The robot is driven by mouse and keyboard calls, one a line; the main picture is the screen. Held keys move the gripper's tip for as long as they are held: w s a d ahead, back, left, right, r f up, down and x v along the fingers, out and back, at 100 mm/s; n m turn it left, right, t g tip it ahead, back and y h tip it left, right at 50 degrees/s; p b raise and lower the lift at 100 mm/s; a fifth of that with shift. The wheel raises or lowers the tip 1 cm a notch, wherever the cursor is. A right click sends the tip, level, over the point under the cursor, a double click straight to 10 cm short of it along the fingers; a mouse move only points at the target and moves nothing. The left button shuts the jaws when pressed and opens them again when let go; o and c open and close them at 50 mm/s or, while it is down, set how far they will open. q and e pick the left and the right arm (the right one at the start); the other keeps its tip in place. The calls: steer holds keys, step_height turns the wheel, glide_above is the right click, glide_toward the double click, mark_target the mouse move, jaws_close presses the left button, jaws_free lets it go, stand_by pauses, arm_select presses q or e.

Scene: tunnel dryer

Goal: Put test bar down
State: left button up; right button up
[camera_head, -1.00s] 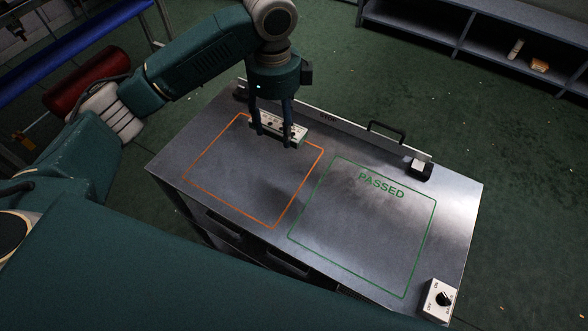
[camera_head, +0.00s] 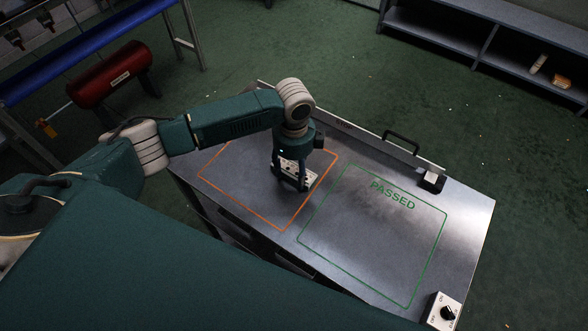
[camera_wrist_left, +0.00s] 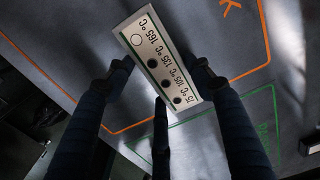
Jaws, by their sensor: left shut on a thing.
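The test bar (camera_head: 300,172) is a light bar with dark round spots. In the left wrist view the bar (camera_wrist_left: 154,50) shows temperature marks such as 165°C and 135°C, and one pale spot beside several dark ones. My left gripper (camera_head: 291,183) is shut on the bar, over the right part of the orange outlined area (camera_head: 236,207) of the metal table (camera_head: 459,240). Whether the bar touches the table top, I cannot tell. In the wrist view the fingers (camera_wrist_left: 163,75) lie around the bar. My right gripper is not in view.
The green outlined PASSED area (camera_head: 380,240) is empty. A raised rail with a black handle (camera_head: 401,142) runs along the far edge. A knob box (camera_head: 441,311) sits at the near right corner. A grey shelf (camera_head: 480,40) and a red cylinder (camera_head: 110,73) stand beyond the table.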

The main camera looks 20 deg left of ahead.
mark_target(294, 173)
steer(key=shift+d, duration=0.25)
arm_select(q)
steer(key=o, duration=1.3)
step_height(294, 173, up, 12)
steer(key=shift+r+b, duration=0.1)
steer(key=shift+b, duration=0.4)
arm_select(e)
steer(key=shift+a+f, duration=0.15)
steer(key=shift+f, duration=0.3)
arm_select(q)
steer(key=shift+s, duration=0.15)
